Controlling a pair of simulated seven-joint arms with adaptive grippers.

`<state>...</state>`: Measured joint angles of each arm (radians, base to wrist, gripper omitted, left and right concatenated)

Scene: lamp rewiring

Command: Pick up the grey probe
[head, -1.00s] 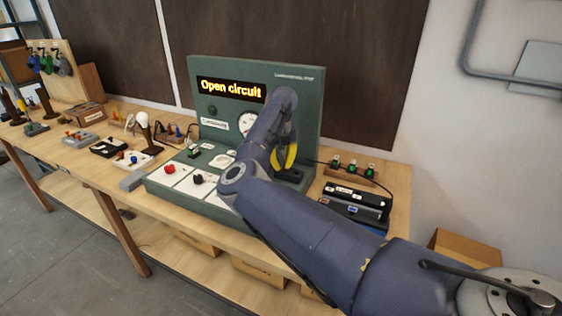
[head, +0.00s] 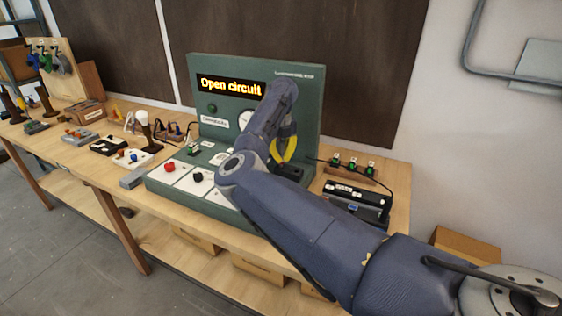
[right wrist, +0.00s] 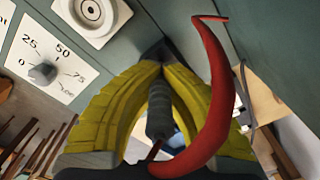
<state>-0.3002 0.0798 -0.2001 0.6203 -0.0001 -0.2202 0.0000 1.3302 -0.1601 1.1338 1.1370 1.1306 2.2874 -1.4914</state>
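The grey probe (right wrist: 160,108) is a dark, ridged rod. It lies between the two yellow fingers of my right gripper (right wrist: 157,62) in the right wrist view. The fingers close in on it from both sides, and its far end is hidden between them. In the head view my right gripper (head: 286,148) is in front of the right part of the green test panel (head: 310,110), and the probe cannot be made out there. My left gripper is not in view.
A curved red lead (right wrist: 217,95) crosses in front of the right finger. A dial (right wrist: 43,72) is at the left of that view. Right of my arm are a black case (head: 355,200) and a rack of green-topped parts (head: 350,168). The panel's screen (head: 231,86) reads "Open circuit".

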